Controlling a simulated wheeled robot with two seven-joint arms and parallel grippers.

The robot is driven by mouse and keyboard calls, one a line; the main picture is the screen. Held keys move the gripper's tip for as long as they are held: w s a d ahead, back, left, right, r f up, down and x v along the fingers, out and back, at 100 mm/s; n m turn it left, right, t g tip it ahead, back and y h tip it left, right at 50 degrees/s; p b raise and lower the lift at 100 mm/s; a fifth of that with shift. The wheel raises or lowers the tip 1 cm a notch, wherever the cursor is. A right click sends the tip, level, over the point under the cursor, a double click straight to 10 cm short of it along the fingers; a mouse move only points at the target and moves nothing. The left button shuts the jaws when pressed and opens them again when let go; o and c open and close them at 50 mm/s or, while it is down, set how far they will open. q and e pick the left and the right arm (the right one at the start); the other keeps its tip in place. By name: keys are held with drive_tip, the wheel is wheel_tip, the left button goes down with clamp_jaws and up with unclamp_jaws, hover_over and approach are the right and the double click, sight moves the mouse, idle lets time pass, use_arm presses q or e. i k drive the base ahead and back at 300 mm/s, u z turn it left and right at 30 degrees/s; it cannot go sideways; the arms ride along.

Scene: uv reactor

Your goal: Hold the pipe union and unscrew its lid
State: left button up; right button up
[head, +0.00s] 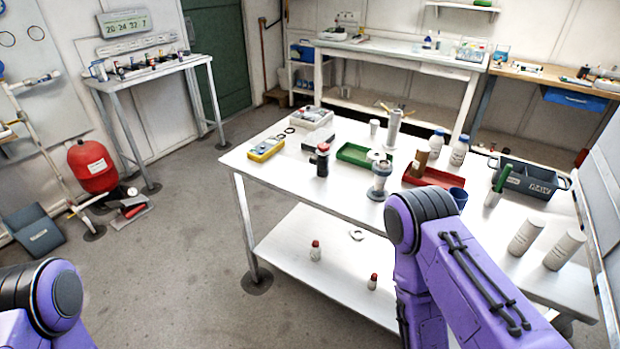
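On the white table (265,200), a grey, flanged cylindrical fitting (381,178) stands upright near the front edge. It looks like the pipe union with its lid on top, but I cannot tell for certain. A dark fitting with a red top (322,160) stands to its left. A tall metal cylinder with brass-coloured side handles (394,125) stands farther back. My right arm rises in front of the table at the lower right, and my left arm shows at the lower left corner. Neither gripper is in view.
A green tray (352,155), a red tray (430,172), a yellow box (265,149), white bottles (459,150) and a dark bin (530,180) crowd the tabletop. Two white cylinders (524,236) stand at the right.

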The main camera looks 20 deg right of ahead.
sight(378, 192)
drive_tip(key=u, duration=0.25)
drive_tip(key=i, duration=1.05)
drive_tip(key=z, duration=1.4)
